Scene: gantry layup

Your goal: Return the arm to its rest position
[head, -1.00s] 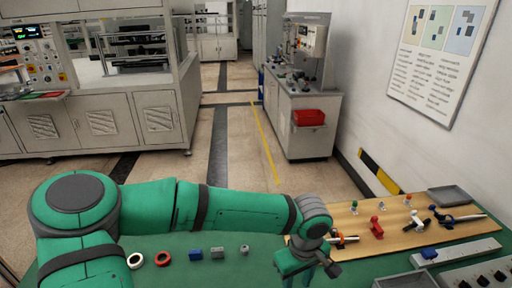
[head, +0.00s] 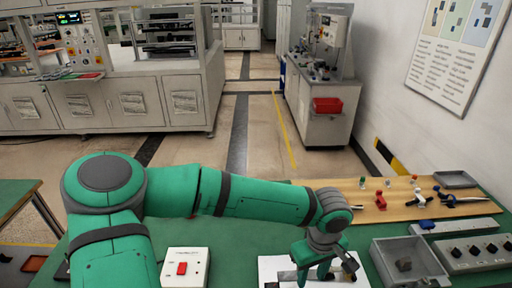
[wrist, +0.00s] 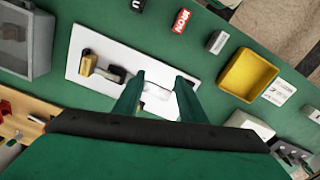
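My arm is green with grey joints and reaches across the green table in the head view. My gripper (head: 316,274) hangs low at the end of the arm, over a white plate (head: 272,264). In the wrist view my gripper (wrist: 157,97) shows two green fingers spread apart, with no object clearly held between them. The white plate (wrist: 88,44) lies below and beyond the fingers. A dark part with a yellowish block (wrist: 88,66) lies on the plate, left of the fingers. The arm partly hides the plate in the head view.
A grey bin (head: 378,252) stands right of the gripper. A wooden board (head: 340,187) with small parts lies behind. A box with a red switch (head: 199,261) is left. The wrist view shows a yellow bin (wrist: 222,82) and a red block (wrist: 181,20).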

